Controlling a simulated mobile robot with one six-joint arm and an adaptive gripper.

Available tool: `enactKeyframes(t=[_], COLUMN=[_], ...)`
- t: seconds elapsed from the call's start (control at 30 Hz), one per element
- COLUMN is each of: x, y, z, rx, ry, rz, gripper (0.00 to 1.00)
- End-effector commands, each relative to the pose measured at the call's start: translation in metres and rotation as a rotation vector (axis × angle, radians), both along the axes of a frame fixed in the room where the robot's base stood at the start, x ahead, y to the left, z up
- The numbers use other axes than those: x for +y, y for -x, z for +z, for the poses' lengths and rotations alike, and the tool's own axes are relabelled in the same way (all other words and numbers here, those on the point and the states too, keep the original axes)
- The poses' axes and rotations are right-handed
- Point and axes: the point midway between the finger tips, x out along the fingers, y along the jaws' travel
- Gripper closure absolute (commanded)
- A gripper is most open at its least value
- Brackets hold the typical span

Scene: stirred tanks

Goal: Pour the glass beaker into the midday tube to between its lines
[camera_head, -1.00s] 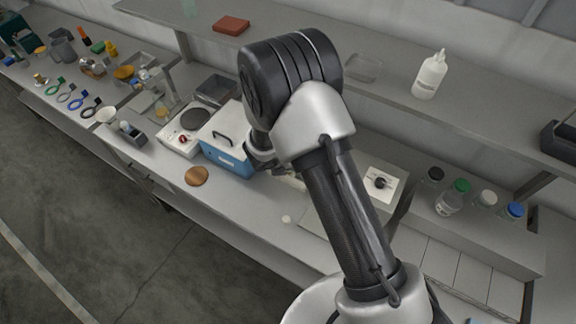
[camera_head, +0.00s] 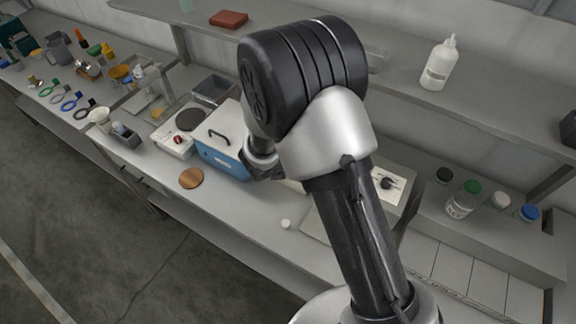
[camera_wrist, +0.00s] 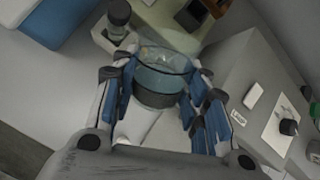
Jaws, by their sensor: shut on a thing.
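In the wrist view a clear glass beaker (camera_wrist: 163,72), with a dark band low on it, sits between the blue-padded fingers of my gripper (camera_wrist: 160,100). The gripper is shut on it. A clear vial with a dark top (camera_wrist: 118,18) stands just beyond the beaker, at upper left of it. I cannot tell whether this is the midday tube, and I see no lines or label on it. In the head view my arm hides the beaker and most of the gripper, beside the blue and white box.
The blue and white box (camera_head: 222,152) stands left of my arm, beside a hot plate (camera_head: 187,125). A round cork-coloured disc (camera_head: 191,178) lies on the bench. Several capped bottles, one green-topped (camera_head: 463,200), stand at right. A shelf with a white bottle (camera_head: 439,63) runs behind.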

Motion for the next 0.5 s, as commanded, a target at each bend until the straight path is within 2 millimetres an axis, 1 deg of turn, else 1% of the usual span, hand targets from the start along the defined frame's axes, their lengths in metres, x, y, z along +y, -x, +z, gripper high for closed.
enactKeyframes(t=[0.03, 0.5], x=[0.0004, 0.0004], y=[-0.0003, 0.0007], z=[-0.0022, -0.0026], rx=[-0.008, -0.074], ry=[0.000, -0.001], rz=[0.002, 0.000], gripper=[0.85, 0.85])
